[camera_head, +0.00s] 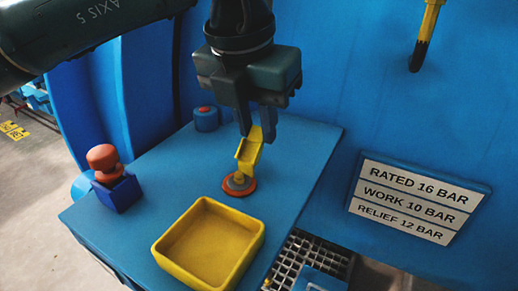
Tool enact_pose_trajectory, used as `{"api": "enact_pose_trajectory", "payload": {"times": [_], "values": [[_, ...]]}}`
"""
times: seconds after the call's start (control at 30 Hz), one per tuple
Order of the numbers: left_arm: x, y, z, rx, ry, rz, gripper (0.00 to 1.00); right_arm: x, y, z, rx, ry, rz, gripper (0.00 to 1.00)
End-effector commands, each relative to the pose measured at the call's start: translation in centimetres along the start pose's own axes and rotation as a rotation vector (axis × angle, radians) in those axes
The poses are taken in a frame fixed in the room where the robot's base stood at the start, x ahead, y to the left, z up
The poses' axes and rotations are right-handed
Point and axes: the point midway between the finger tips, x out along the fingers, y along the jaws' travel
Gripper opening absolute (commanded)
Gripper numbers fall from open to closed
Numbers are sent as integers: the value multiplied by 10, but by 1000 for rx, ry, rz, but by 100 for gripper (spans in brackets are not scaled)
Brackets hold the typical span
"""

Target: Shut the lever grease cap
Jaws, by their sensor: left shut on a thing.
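The lever grease cap shows as a yellow lever (248,152) standing up from a round orange-red and grey base (239,185) on the blue bench. My left gripper (257,125) comes down from above, and its fingers are shut on the upper part of the yellow lever. The lever is tilted, with its top toward the right. The fingers hide part of its top end. My right gripper is not in view.
A yellow tray (163,251) stands in front of the cap on the blue bench (150,200). A blue block with a red knob (103,157) is at the left. A small blue cylinder (206,120) stands behind. A blue wall with a pressure sign (414,199) rises at right.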

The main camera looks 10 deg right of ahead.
Motion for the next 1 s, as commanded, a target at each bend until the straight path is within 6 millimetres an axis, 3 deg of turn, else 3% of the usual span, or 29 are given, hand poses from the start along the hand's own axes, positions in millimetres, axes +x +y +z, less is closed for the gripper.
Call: {"api": "enact_pose_trajectory", "payload": {"times": [0.03,0.4,1.0], "values": [[9,0,-4,-1,-45,1,0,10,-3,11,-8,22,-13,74],[-3,0,-14,-1,-274,0,0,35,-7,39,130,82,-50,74],[-13,0,-18,-1,-376,0,0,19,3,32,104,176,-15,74]]}}
